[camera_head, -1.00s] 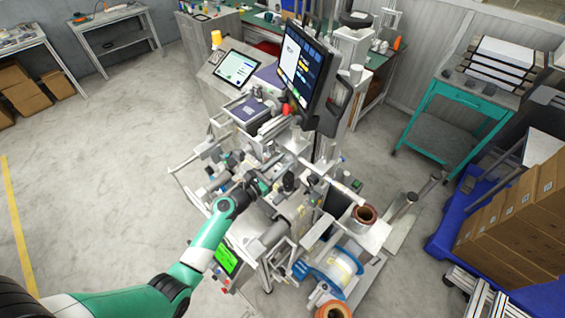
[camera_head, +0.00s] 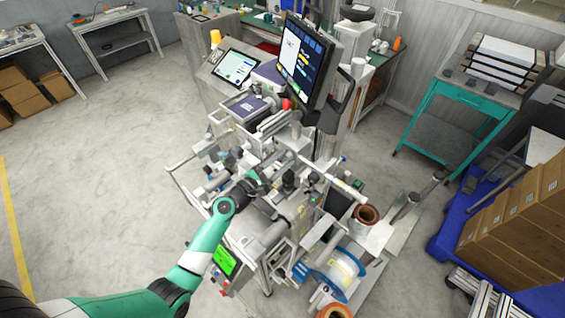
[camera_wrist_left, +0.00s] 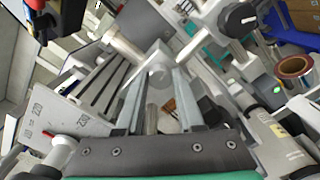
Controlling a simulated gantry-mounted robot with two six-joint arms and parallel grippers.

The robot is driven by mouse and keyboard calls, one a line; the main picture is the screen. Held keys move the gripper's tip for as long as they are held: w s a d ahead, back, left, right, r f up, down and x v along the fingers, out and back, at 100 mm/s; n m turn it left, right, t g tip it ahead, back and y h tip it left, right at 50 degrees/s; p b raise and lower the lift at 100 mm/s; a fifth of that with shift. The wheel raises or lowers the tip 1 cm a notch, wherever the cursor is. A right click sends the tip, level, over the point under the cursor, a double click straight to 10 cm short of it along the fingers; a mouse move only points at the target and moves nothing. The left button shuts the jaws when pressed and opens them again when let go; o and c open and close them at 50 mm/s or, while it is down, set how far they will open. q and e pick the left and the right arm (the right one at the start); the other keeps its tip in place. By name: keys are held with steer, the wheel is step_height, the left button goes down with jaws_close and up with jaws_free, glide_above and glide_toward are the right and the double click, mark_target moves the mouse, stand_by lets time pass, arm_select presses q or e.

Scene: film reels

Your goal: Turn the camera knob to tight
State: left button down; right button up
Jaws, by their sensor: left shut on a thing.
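My left arm reaches in from the lower left of the head view, and its gripper (camera_head: 262,182) is among the machine's parts. In the left wrist view the two long grey fingers (camera_wrist_left: 158,80) run up and close in on a small light-grey round piece (camera_wrist_left: 158,66), seemingly the camera knob. The fingers are shut on it. Its markings do not show, so I cannot tell how far it is turned. My right gripper is in neither view.
A black knob (camera_wrist_left: 238,18) on a white block is at the upper right of the wrist view. A monitor (camera_head: 308,65) stands above the machine. A copper-coloured reel (camera_head: 366,215) and a blue-and-white reel (camera_head: 338,268) are to the right. Open floor (camera_head: 110,170) lies left.

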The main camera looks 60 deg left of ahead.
arm_select(q)
steer(key=m+b, duration=0.1)
steer(key=m, duration=0.3)
steer(key=shift+f+m+b, duration=0.15)
steer(key=shift+m+b, duration=0.15)
steer(key=shift+b, duration=0.1)
steer(key=shift+m+b, duration=0.8)
steer(key=shift+m, duration=1.2)
steer(key=c, duration=0.5)
jaws_free()
steer(key=v, duration=1.1)
steer(key=shift+s+d, duration=0.1)
steer(key=shift+s, duration=0.2)
